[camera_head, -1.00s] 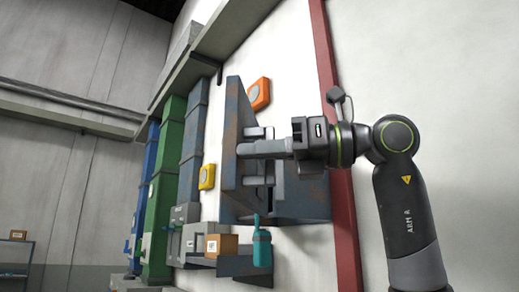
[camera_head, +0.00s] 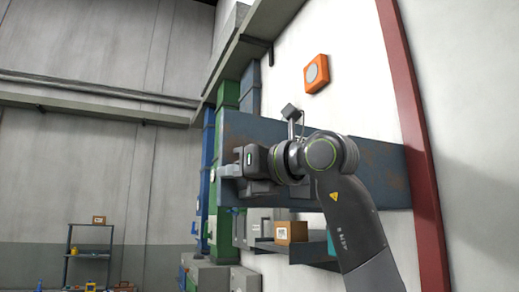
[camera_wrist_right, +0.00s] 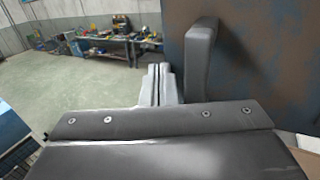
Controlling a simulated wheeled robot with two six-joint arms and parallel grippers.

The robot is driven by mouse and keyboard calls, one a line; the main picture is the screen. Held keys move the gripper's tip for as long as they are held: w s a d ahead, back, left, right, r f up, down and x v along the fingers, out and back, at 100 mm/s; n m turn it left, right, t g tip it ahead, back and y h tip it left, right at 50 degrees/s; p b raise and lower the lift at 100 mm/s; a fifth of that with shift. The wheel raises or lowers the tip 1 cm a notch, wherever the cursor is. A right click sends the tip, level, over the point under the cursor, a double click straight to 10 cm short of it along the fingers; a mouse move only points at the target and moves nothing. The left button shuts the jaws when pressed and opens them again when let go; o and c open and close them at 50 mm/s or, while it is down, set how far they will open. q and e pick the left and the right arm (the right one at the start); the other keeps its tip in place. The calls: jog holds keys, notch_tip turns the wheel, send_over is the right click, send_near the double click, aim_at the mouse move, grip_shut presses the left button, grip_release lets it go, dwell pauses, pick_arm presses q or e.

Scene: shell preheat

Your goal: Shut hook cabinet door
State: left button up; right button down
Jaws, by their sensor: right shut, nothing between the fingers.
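The hook cabinet (camera_head: 375,165) is blue-grey with rust patches and shows as a long panel on the white wall. I cannot tell its door from its side there, nor how far the door stands open. In the right wrist view a rusty blue panel (camera_wrist_right: 275,60) fills the right side, with a dark grey upright handle bar (camera_wrist_right: 201,60) before it. My right gripper (camera_head: 229,171) is at the panel's left end. Its shut, empty fingers also show in the right wrist view (camera_wrist_right: 158,85), left of the bar and not around it. My left gripper is out of view.
Below the cabinet a wall shelf (camera_head: 297,250) holds a cardboard box (camera_head: 291,232). An orange wall box (camera_head: 316,73) hangs above. Green (camera_head: 225,130) and blue cabinets stand beyond. A cluttered workbench (camera_wrist_right: 100,40) lies past open floor in the wrist view.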

jog(key=w+a+m+t+h, duration=0.2)
jog(key=w+h, duration=0.1)
jog(key=w, duration=0.3)
jog(key=w+a+m+t+h, duration=0.2)
jog(key=w+h, duration=0.1)
jog(key=w, duration=0.4)
jog(key=shift+w+a+m, duration=0.15)
jog(key=shift+a+m, duration=0.15)
jog(key=shift+m, duration=0.1)
